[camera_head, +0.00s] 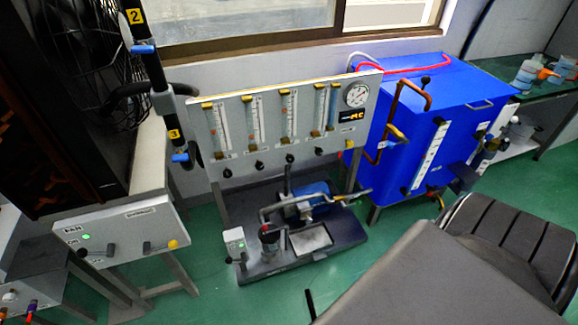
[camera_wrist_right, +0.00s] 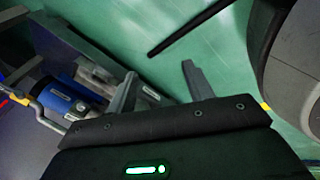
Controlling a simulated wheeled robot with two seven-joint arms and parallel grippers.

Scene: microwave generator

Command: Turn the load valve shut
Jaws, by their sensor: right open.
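I cannot tell which handle is the load valve. Candidates in the head view are the yellow-tipped handle (camera_head: 397,132) on the copper pipe beside the blue cabinet, and the levers (camera_head: 163,246) on the grey box at left. Blue levers (camera_head: 180,158) also sit on a dark upright marked 2 and 3. My left gripper is not in view.
A flowmeter panel (camera_head: 272,110) with a gauge stands behind the pump bench (camera_head: 275,268). A blue cabinet (camera_head: 450,95) stands to its right. A loose-looking dark bar (camera_wrist_right: 187,28) shows over the floor.

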